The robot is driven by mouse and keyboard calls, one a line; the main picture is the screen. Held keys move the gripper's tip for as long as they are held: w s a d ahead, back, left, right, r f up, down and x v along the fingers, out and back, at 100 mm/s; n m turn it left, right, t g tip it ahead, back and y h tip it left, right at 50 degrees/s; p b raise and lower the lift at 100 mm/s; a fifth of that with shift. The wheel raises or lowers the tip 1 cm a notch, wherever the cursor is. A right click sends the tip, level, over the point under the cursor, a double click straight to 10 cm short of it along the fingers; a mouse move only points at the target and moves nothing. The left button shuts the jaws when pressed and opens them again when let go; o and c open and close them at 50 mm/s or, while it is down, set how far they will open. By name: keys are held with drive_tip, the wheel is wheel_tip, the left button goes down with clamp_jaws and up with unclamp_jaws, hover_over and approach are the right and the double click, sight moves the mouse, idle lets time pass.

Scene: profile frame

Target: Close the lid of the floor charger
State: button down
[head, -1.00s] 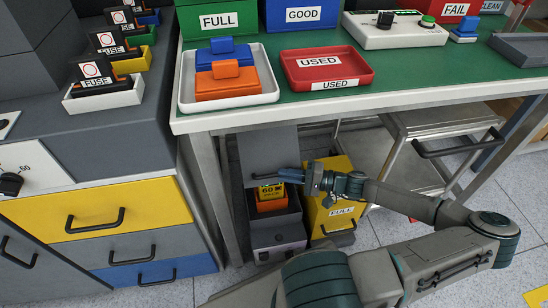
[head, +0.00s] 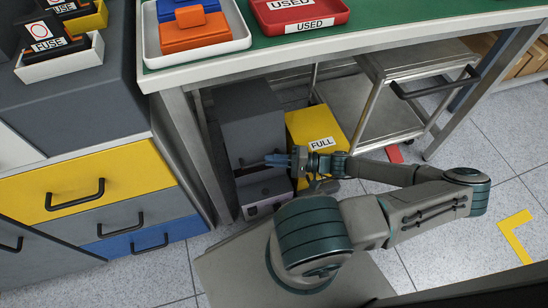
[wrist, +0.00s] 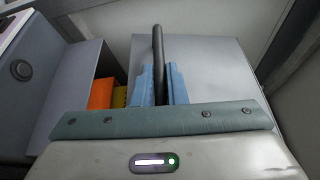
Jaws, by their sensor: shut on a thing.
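The floor charger (head: 262,207) is a grey box on the floor under the workbench. Its grey lid (head: 250,115) is partly lowered and hides the inside in the head view. In the wrist view the lid (wrist: 205,62) is a grey panel, with a gap at its left. An orange block (wrist: 101,94) and a yellow part (wrist: 119,97) show in that gap. My gripper (head: 284,160) is at the lid's front edge. In the wrist view its blue fingers (wrist: 161,85) are shut on the lid's black bar handle (wrist: 158,45).
A yellow box marked FULL (head: 316,125) stands right of the charger, close to my gripper. The workbench leg (head: 190,150) and drawer cabinet (head: 100,215) are at the left. A metal cart (head: 375,110) stands behind at the right. Open floor (head: 440,205) lies at the right.

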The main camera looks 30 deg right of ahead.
drive_tip(key=shift+w+d+f, duration=0.1)
drive_tip(key=shift+w+d, duration=0.05)
drive_tip(key=shift+d, duration=0.05)
drive_tip(key=c, duration=1.5)
unclamp_jaws()
drive_tip(key=shift+a, duration=0.1)
drive_tip(key=p+v, duration=0.3)
drive_tip(key=v, duration=1)
drive_tip(key=shift+s+d, duration=0.3)
